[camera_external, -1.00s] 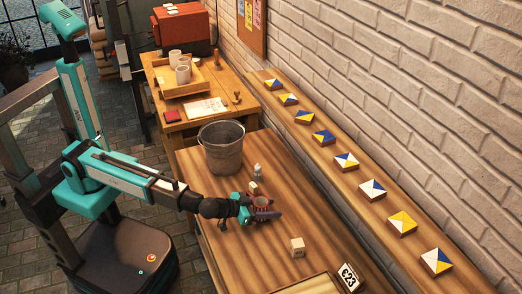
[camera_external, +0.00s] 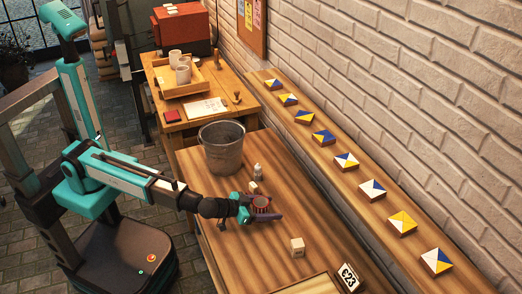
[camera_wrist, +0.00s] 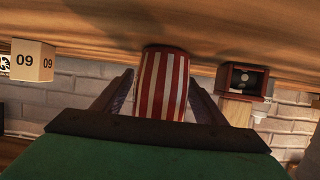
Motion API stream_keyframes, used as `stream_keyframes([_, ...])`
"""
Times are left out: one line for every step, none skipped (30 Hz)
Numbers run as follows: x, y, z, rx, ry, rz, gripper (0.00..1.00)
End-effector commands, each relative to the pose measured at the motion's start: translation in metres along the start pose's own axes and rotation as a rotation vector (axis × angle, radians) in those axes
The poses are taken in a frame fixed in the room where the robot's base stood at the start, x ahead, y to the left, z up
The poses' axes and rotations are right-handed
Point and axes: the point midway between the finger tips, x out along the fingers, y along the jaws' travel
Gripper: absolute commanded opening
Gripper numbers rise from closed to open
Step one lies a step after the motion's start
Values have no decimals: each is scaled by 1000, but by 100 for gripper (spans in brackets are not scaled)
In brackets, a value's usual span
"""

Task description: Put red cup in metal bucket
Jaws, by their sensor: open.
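The red cup (camera_external: 261,204), with red and white vertical stripes, stands on the wooden table and is partly hidden by my gripper in the external view. My gripper (camera_external: 262,212) is low over the table, with its fingers open on either side of the cup. In the wrist view, the striped cup (camera_wrist: 163,86) sits between the two dark fingers, with small gaps at its sides. The metal bucket (camera_external: 221,148) stands upright at the far left part of the same table, beyond my gripper.
Painted tiles (camera_external: 373,190) line a ledge by the brick wall.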

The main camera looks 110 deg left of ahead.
Motion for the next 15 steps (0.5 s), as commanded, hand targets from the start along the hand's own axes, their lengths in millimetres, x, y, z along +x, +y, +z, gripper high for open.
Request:
stream_keyframes([-7, 0, 1, 0, 1, 2, 66])
stream_keyframes([-10, 0, 1, 0, 1, 2, 66])
stream_keyframes([-15, 0, 1, -1, 1, 3, 66])
stream_keyframes([-19, -1, 1, -1, 1, 3, 66])
stream_keyframes([-23, -1, 1, -1, 1, 3, 66])
stream_keyframes([-28, -1, 2, 0, 1, 2, 66])
stream_keyframes([-33, -1, 2, 0, 1, 3, 66])
stream_keyframes([-38, -1, 2, 0, 1, 4, 66])
stream_keyframes([-44, -1, 2, 0, 1, 3, 66])
stream_keyframes([-49, -1, 1, -1, 1, 3, 66])
stream_keyframes([-54, -1, 1, -1, 1, 3, 66])
stream_keyframes([-60, -1, 1, -1, 1, 4, 66])
stream_keyframes([-65, -1, 2, 0, 1, 4, 66])
stream_keyframes([-70, -1, 2, 0, 1, 3, 66])
stream_keyframes([-76, -1, 2, 0, 1, 3, 66])
